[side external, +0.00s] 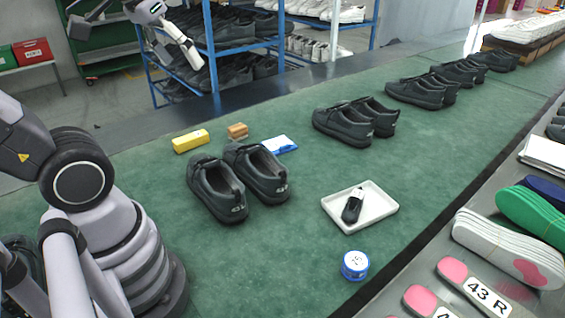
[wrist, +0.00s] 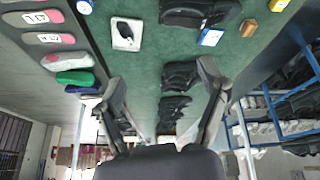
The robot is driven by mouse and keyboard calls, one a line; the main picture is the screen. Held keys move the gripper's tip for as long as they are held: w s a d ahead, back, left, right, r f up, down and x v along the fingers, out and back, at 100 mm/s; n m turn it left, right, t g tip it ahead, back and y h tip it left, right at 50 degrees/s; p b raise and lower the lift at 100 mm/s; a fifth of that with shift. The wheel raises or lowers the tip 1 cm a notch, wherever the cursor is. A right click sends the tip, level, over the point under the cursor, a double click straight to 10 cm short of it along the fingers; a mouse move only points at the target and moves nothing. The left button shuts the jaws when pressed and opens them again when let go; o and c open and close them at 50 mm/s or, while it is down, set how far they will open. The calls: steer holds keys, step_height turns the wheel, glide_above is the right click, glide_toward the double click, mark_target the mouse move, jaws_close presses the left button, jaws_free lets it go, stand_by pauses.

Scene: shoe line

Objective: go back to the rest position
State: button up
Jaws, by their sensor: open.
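My gripper (wrist: 160,73) is open and empty in the wrist view, its two dark fingers spread wide. It is in the air, apart from the shoes and other items. In the side external view a slim grey and white arm end hangs at the top left, beyond the bench; I cannot make out its jaws there. The front pair of dark shoes (side external: 216,190) stands on the green bench top (side external: 285,235). A white tray (side external: 377,212) holds a small black item with a white part (side external: 352,207).
A yellow box (side external: 190,141), a brown block (side external: 238,131) and a blue-white packet (side external: 281,145) lie behind the front shoes. A blue tin (side external: 355,265) stands near the front edge. More shoe pairs (side external: 345,125) line the bench. Blue shelving (side external: 215,50) stands behind. Insoles (side external: 505,245) lie at right.

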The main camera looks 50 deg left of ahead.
steer(key=s+m, duration=0.1)
steer(key=s+d+f+m, duration=0.1)
steer(key=s+m, duration=0.1)
steer(key=s, duration=0.1)
steer(key=shift+d+f, duration=0.25)
steer(key=shift+f, duration=0.15)
